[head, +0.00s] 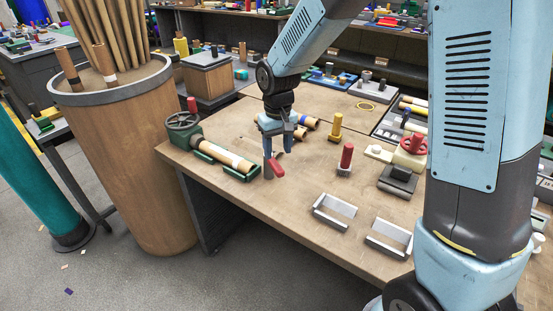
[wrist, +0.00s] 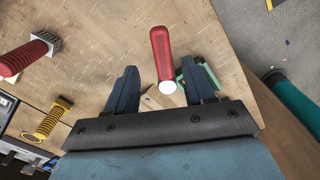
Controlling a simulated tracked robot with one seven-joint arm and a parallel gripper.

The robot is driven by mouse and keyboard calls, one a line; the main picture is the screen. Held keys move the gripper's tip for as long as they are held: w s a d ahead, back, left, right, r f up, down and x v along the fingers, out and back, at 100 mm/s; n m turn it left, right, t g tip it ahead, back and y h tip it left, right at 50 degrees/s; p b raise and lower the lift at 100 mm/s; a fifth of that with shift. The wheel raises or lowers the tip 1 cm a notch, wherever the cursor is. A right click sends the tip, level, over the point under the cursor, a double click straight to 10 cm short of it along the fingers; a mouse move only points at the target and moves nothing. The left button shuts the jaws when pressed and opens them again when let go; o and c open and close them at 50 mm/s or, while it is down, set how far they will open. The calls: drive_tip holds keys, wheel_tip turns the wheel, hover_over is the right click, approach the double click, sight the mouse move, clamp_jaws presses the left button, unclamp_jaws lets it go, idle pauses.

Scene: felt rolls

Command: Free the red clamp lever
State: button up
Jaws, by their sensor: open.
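A red lever handle (head: 277,166) shows at my gripper's fingers in the head view, over the bench top. In the wrist view the red lever (wrist: 162,50) has a pale round end that sits between my fingers, while its red length extends past the fingertips. My gripper (head: 270,158) points down near the green cradle and is open. In the wrist view my gripper (wrist: 157,76) has gaps on both sides of the lever. What the lever is attached to is hidden, and I cannot tell whether a finger touches it.
A red-handled tool (head: 346,158) and a yellow-handled one (head: 335,127) stand to the right. Two metal brackets (head: 335,212) (head: 390,238) lie near the front edge. A barrel of rolls (head: 130,170) stands left.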

wheel_tip(320, 180, up, 8)
idle(0.4)
drive_tip(key=s+d+r+m+t, duration=0.1)
drive_tip(key=s+d+r, duration=0.35)
drive_tip(key=d, duration=0.25)
drive_tip(key=s+d+r+m+t, duration=0.2)
drive_tip(key=s+d+r, duration=0.1)
drive_tip(key=d+r, duration=0.4)
drive_tip(key=s+d+r+m+t, duration=0.1)
drive_tip(key=s+d+m+t, duration=0.1)
drive_tip(key=s+d, duration=0.9)
drive_tip(key=shift+s+d+r+m+t, duration=0.3)
drive_tip(key=shift+s+d, duration=0.1)
drive_tip(key=shift+s, duration=0.6)
idle(1.5)
